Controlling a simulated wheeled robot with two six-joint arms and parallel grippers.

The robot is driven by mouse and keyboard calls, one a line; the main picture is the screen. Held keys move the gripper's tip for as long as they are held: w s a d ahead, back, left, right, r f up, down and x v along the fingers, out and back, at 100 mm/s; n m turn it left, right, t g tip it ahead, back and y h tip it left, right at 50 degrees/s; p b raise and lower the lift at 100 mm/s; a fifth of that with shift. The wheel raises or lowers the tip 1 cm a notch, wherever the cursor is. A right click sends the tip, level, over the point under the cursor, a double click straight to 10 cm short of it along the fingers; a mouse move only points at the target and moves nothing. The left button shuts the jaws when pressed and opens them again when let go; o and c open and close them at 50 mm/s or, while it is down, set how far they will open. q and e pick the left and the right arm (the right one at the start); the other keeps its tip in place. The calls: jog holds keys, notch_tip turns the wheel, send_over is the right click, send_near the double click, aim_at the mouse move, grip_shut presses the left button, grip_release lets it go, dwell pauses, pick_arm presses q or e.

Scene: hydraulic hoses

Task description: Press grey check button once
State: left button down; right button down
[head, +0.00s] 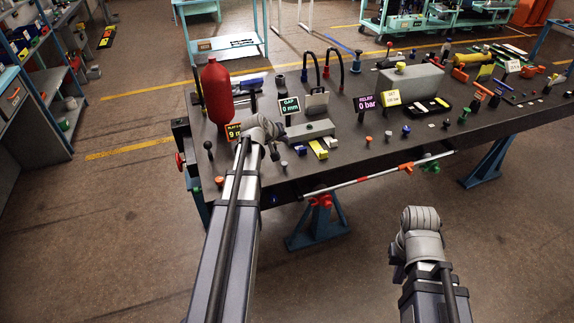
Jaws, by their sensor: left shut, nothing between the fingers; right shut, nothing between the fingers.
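Several small buttons stand along the front of the dark bench (340,150). A small grey button (388,136) stands right of the middle, between a copper-coloured one (368,140) and a blue one (406,130); labels are too small to tell which is the check button. My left arm hides part of the bench there. My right gripper (397,273) is shut and empty, low in front of the bench, partly hidden by its own wrist.
A red cylinder (217,92) stands at the bench's left. Floor at right is clear.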

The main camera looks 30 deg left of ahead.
aim_at(283, 165)
pick_arm(q)
notch_tip(283, 165, down, 9)
jog(key=b, duration=0.8)
jog(key=shift+r+b, duration=0.1)
jog(key=shift+b, duration=0.3)
dwell(1.6)
jog(key=shift+f+b, duration=0.4)
jog(key=shift+b, duration=0.05)
jog(key=shift+f+b, duration=0.55)
dwell(0.6)
jog(key=shift+r, duration=0.1)
jog(key=shift+r+p, duration=0.9)
jog(key=shift+p, duration=0.1)
